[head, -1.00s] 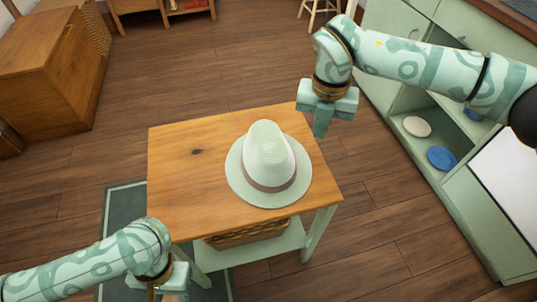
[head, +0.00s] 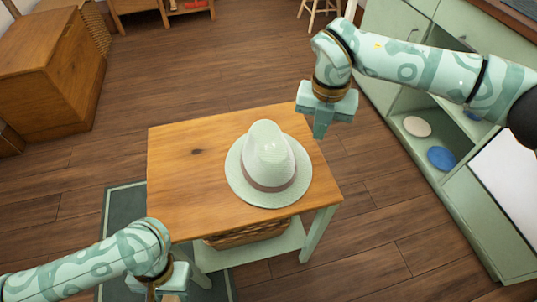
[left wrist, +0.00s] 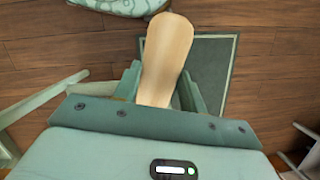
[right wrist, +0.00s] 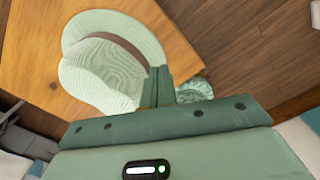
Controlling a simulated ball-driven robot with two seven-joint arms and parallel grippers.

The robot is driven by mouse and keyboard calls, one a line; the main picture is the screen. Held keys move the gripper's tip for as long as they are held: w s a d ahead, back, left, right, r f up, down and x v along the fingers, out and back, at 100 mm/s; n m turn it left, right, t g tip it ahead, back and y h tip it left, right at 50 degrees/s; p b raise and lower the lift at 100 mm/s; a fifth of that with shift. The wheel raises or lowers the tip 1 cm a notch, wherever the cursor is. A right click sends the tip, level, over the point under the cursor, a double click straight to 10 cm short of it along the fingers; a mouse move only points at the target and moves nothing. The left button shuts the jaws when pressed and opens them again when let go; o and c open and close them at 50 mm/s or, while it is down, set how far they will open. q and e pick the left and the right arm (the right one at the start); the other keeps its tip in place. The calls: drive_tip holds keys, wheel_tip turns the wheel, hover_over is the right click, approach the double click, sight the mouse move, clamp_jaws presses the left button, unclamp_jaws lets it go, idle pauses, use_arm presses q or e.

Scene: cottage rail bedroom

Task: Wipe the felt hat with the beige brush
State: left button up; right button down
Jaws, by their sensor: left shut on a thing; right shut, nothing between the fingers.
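The felt hat (head: 268,160) is pale green with a brownish band and sits upright on the wooden top of a small table (head: 185,180). It also shows in the right wrist view (right wrist: 110,60). My left gripper (head: 168,292) is low at the front left, beside and below the table's front edge. In the left wrist view it is shut on a beige brush (left wrist: 165,55), whose smooth pale body sticks out between the fingers. The bristles are hidden. My right gripper (head: 322,128) is shut and empty, just right of the table and apart from the hat.
A basket (head: 247,236) stands on the table's lower shelf. A green shelf unit at the right holds a cream item (head: 417,126) and a blue item (head: 441,158). A wooden chest (head: 45,80) is at the far left. The tabletop left of the hat is clear.

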use_arm(q)
drive_tip(key=shift+f+b, duration=0.5)
drive_tip(key=shift+f, duration=0.05)
use_arm(e)
hover_over(312, 164)
drive_tip(key=shift+f, duration=2.75)
drive_tip(key=shift+r, duration=0.1)
